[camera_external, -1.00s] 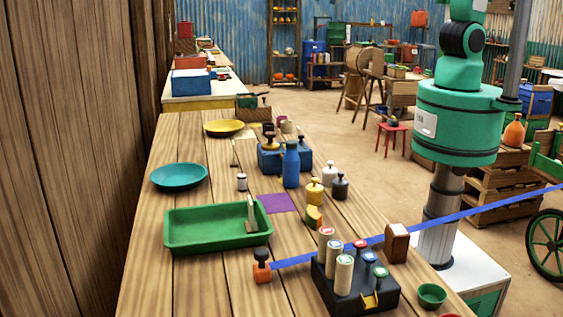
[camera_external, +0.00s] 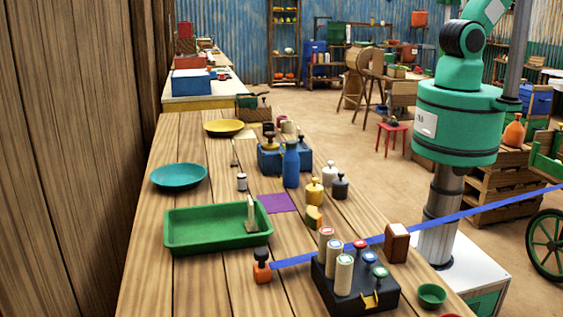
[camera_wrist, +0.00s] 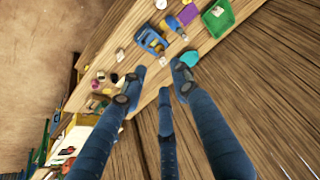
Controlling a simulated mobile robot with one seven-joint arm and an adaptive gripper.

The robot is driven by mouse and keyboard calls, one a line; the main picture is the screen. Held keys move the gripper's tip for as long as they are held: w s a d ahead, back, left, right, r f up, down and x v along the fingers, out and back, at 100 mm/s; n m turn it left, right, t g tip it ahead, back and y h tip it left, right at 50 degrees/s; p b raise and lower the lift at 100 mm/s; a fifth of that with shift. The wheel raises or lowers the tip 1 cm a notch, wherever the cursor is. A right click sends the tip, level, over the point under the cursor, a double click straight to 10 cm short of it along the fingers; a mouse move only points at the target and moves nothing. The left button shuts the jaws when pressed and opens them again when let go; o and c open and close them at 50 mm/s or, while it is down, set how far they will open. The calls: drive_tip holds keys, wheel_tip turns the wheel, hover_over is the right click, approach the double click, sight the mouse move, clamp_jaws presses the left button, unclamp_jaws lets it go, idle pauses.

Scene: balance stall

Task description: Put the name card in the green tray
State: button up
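The green tray (camera_external: 190,243) lies on the near part of the wooden counter and also shows at the top of the wrist view (camera_wrist: 229,22). A pale upright piece (camera_external: 251,214) stands at the tray's right end, seemingly inside it; I cannot tell whether it is the name card. Another thin pale upright piece (camera_external: 234,154) stands farther back, between the teal and yellow plates. My gripper (camera_wrist: 160,88) shows in the wrist view with its blue fingers spread and nothing between them. It is above the counter side, outside the external view.
A teal plate (camera_external: 179,176), a yellow plate (camera_external: 223,128), a blue bottle (camera_external: 291,165) and a purple mat (camera_external: 277,203) are around the tray. A dark block with several cylinders (camera_external: 334,288) and a blue ribbon (camera_external: 460,214) are at the front right. A wooden wall (camera_external: 75,150) borders the left.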

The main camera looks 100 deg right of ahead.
drive_tip(key=shift+s+d+f+n, duration=0.15)
drive_tip(key=shift+s+f+n, duration=0.1)
drive_tip(key=shift+s, duration=0.35)
drive_tip(key=shift+s+d+f+n, duration=0.1)
drive_tip(key=shift+s+f+n, duration=0.1)
drive_tip(key=shift+s, duration=0.4)
wheel_tip(320, 180, down, 10)
drive_tip(key=b, duration=1)
drive_tip(key=shift+f, duration=0.25)
